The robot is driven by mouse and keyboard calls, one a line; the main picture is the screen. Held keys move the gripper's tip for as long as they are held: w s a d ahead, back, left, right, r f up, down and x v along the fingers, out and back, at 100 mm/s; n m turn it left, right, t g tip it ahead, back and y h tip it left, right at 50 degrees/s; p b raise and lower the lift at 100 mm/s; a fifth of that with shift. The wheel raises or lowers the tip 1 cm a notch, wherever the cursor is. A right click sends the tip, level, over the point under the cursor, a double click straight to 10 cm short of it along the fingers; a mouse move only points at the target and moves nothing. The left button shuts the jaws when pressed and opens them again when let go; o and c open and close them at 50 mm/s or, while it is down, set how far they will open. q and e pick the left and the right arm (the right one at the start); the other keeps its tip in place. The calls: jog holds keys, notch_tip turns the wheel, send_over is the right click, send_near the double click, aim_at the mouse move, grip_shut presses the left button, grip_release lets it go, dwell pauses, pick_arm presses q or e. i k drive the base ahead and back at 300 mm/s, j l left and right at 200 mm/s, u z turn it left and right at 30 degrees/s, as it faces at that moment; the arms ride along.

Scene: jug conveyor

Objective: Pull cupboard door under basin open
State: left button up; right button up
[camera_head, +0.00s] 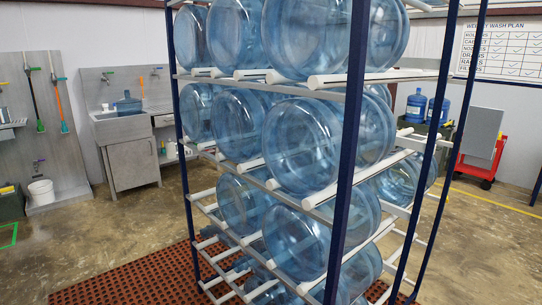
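The cupboard door (133,164) is a grey metal panel under the basin (107,119), far off against the back wall at the left. It looks shut. A small dark mark that may be its handle shows near its right edge, too small to tell for sure. A blue jug (127,104) stands at the basin. Neither of my grippers shows in this view.
A tall rack (350,130) of large clear blue jugs fills the middle and stands close in front. A red-brown perforated mat (130,280) lies under it. Bare floor (110,225) lies between mat and cupboard. A white bucket (41,192) stands left of the cupboard.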

aim_at(132, 164)
jog(key=i+l+z, duration=0.3)
jog(key=l, duration=0.35)
jog(key=i+l+z, duration=0.35)
jog(key=l, duration=0.2)
jog(key=i+l+z, duration=0.5)
jog(key=i, duration=0.4)
jog(key=i+l+z, duration=0.2)
jog(key=i, duration=0.4)
jog(key=i+l+z, duration=0.2)
jog(key=i, duration=2.1)
jog(key=i+j+u, duration=0.1)
jog(key=i+u, duration=0.3)
jog(key=i+l+u, duration=0.1)
jog(key=i+u, duration=0.3)
jog(key=i, duration=0.25)
jog(key=i+l+u, duration=0.25)
jog(key=i+u, duration=0.15)
jog(key=i+j+u, duration=0.25)
jog(key=u, duration=0.15)
jog(key=i+u, duration=0.8)
jog(key=i+l+u, duration=0.15)
jog(key=i+u, duration=0.4)
jog(key=i, duration=1.6)
jog(key=i+u, duration=0.15)
jog(key=i, duration=1.6)
jog(key=i+j, duration=0.55)
jog(key=i, duration=0.2)
jog(key=i+j+z, duration=0.15)
jog(key=i+j, duration=0.35)
jog(key=i, duration=0.25)
